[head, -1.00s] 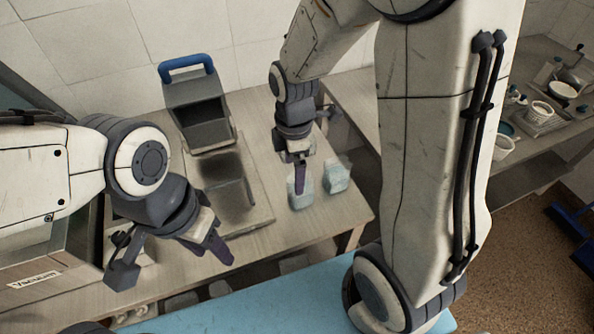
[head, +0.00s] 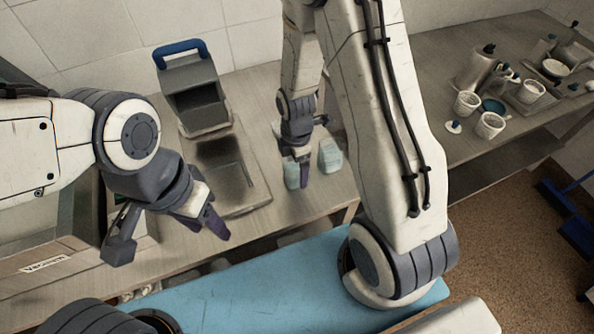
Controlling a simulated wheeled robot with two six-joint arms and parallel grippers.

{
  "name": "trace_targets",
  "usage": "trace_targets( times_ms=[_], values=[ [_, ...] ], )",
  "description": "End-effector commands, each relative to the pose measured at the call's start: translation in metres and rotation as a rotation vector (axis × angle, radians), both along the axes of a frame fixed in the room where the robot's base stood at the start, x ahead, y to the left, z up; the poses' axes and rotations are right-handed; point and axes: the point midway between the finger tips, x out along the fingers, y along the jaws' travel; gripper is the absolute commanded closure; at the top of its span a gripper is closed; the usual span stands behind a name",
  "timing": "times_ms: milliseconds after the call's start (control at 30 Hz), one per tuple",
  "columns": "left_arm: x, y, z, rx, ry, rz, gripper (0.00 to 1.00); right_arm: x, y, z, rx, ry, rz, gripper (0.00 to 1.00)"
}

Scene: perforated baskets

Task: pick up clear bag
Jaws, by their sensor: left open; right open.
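Two pale, see-through bags stand on the wooden table: the left clear bag (head: 291,173) and the right clear bag (head: 330,156). My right gripper (head: 301,160) points down at the bags, with its dark purple finger in front of or between them. It is open; whether it touches a bag cannot be told. Part of the left bag is hidden behind the finger. My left gripper (head: 166,234) is open and empty at the left, above the table's front edge, well apart from the bags.
A grey machine with a raised lid and blue handle (head: 180,47) stands behind on the table, a dark flat plate in front of it. A box labelled Vacuum (head: 45,264) is at left. White perforated baskets (head: 490,125) sit on the right counter. A blue surface (head: 250,290) lies in front.

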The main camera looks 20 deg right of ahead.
Motion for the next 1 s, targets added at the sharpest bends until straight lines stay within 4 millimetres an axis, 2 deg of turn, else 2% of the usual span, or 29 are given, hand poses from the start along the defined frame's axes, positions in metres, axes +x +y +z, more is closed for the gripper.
trace_targets(
  times_ms=[100,333,367,500,600,1000],
  values=[
    [0.0,0.0,0.0016,0.0,0.0,0.0,0.5,-0.0004,0.0001,-0.0081,0.0,0.001,0.0,0.0],
    [-0.0001,0.0,0.0012,0.0,0.0,0.0,0.5,0.0004,0.0003,-0.0095,0.0,-0.002,0.0,0.0],
    [-0.0001,0.0,0.0012,0.0,0.0,0.0,0.5,0.0004,0.0003,-0.0095,0.0,-0.002,0.0,0.04],
    [0.0,0.0,0.0012,0.0,0.0,0.0,0.5,0.0003,0.0003,-0.0093,0.0,-0.002,0.0,0.57],
    [0.0,0.0,0.0013,0.0,0.0,0.0,0.5,0.0003,0.0003,-0.0093,0.0,-0.002,0.0,0.93],
    [0.0,0.0,-0.0004,0.0,0.0,0.0,0.5,0.001,0.0003,-0.0037,0.0,-0.003,0.0,0.93]
  ],
)
